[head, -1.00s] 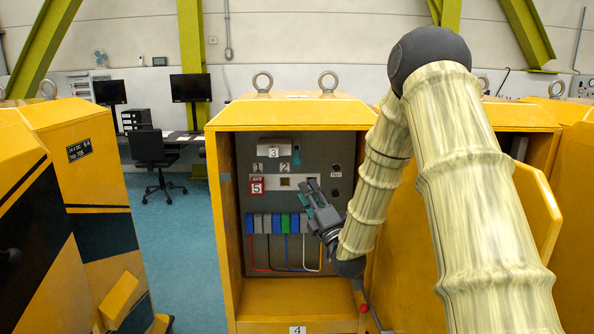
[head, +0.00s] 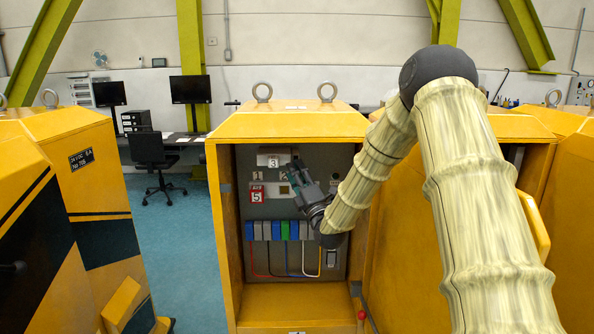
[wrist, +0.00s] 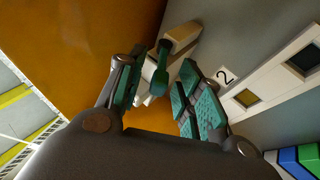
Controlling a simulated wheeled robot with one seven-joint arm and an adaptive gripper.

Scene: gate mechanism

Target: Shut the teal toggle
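The teal toggle (wrist: 161,72) is a short lever on a cream block (wrist: 182,38) on the grey panel inside the yellow cabinet. In the wrist view it stands between my gripper's two teal-padded fingers, with gaps showing on either side. My gripper (head: 294,172) is open and reaches into the cabinet just below the label 3 plate. In the head view my gripper hides the toggle. I cannot tell whether any finger touches it.
The yellow cabinet's side wall (wrist: 110,30) is close to the left finger in the wrist view. A white plate with square windows (wrist: 285,75) lies to the right by label 2. Coloured breakers (head: 275,230) and wires sit lower on the panel.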

